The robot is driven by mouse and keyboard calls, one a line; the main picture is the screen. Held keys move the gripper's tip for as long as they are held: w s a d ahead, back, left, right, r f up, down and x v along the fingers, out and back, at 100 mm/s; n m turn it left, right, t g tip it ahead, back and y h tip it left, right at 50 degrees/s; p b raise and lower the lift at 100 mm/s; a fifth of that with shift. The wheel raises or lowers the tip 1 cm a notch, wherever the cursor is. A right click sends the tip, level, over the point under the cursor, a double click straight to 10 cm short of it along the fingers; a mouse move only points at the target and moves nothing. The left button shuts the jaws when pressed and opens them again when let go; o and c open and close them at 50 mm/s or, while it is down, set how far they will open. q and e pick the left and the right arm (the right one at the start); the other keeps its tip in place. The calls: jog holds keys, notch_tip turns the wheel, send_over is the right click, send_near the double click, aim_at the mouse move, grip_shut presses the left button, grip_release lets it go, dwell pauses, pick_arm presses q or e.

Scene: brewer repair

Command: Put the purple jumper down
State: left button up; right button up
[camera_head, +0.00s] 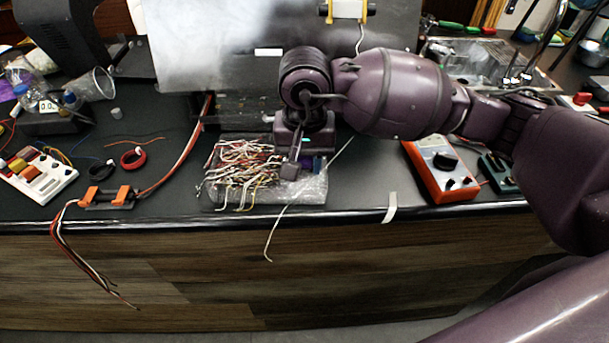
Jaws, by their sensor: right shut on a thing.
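My right gripper (297,162) points down over the right part of a pad with clear wrapping (308,190) near the table's front edge. It is shut on the purple jumper, which is mostly hidden by the gripper. A small purple-blue patch (318,163) shows just right of the fingers; I cannot tell its exact shape or whether it touches the pad. A heap of white, red and yellow jumper wires (240,165) lies on the pad, left of the gripper. My left gripper is not in view.
A thin pale wire (272,238) hangs over the table's front edge. An orange multimeter (440,170) stands to the right. Orange-clamped leads (108,197) and a white device with coloured buttons (36,174) lie left. A metal panel (225,75) stands behind.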

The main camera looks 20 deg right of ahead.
aim_at(305, 171)
jog(key=shift+f, duration=2.15)
jog(key=shift+f+b, duration=0.25)
jog(key=shift+b, duration=0.1)
jog(key=o, duration=0.7)
jog(key=shift+c, duration=0.2)
jog(key=shift+r, duration=0.1)
notch_tip(305, 171, up, 12)
jog(key=shift+r+p, duration=0.15)
jog(key=shift+p, duration=0.3)
jog(key=shift+s, duration=0.1)
